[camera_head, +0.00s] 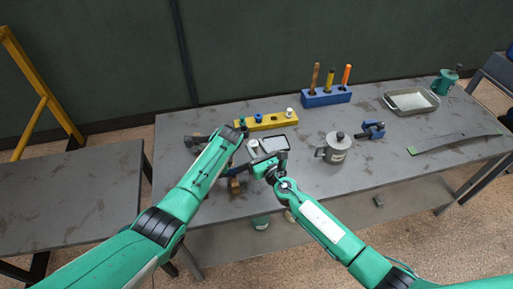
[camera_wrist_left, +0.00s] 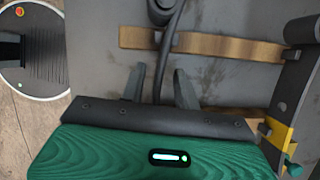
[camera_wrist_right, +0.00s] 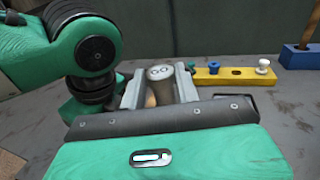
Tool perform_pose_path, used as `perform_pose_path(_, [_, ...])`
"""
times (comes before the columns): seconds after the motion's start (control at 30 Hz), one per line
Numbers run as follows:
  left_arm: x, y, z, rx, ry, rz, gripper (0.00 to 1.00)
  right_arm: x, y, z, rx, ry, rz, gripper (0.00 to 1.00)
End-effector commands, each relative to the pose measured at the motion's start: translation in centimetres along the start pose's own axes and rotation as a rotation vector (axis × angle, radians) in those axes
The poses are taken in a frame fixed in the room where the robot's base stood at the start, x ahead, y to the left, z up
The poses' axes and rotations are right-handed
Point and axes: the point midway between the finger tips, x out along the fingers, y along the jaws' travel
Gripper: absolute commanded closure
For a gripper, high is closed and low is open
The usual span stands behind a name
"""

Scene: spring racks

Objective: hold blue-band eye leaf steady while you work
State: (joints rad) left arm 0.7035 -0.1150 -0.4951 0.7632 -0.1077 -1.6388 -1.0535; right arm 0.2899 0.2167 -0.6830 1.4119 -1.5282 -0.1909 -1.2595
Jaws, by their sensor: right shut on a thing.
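I cannot surely pick out a blue-band eye leaf. A long grey curved strip (camera_head: 455,142) with a green end lies at the table's right. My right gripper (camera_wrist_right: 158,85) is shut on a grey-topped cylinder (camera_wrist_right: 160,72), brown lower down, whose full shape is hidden. My left gripper (camera_wrist_left: 160,85) is open around a thin dark rod (camera_wrist_left: 165,50), apart from its fingers. A brown wooden strip (camera_wrist_left: 200,43) lies beyond it. My left forearm hides this gripper in the head view.
A yellow holed block (camera_head: 265,122), blue tool block (camera_head: 326,97), grey mug (camera_head: 336,150), blue clamp (camera_head: 373,131), metal tray (camera_head: 410,110) and green mug (camera_head: 444,83) stand on the grey table (camera_head: 350,185). Bare tabletop lies right of my right wrist. My arms are close together.

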Motion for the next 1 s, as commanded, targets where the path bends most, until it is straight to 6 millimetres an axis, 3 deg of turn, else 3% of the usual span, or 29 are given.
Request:
perform_pose_path(0.13, [-0.3, 0.0, 0.0, 0.000, 0.001, 0.000, 0.68, 0.0, 0.0, 0.1, 0.000, -0.002, 0.000, 0.92])
perform_pose_path(0.27, [-1.9, -0.1, -0.1, 0.000, 0.002, -0.002, 0.68, 0.0, 0.0, 0.1, 0.000, -0.002, 0.000, 0.92])
perform_pose_path(0.7, [-10.4, -0.1, -0.1, 0.001, 0.001, -0.002, 0.68, 0.0, 0.0, 0.1, 0.000, -0.002, 0.000, 0.92])
perform_pose_path(1.0, [-12.0, -0.1, 0.0, 0.000, 0.000, 0.000, 0.68, 0.0, 0.0, 0.1, 0.000, -0.002, 0.000, 0.92])
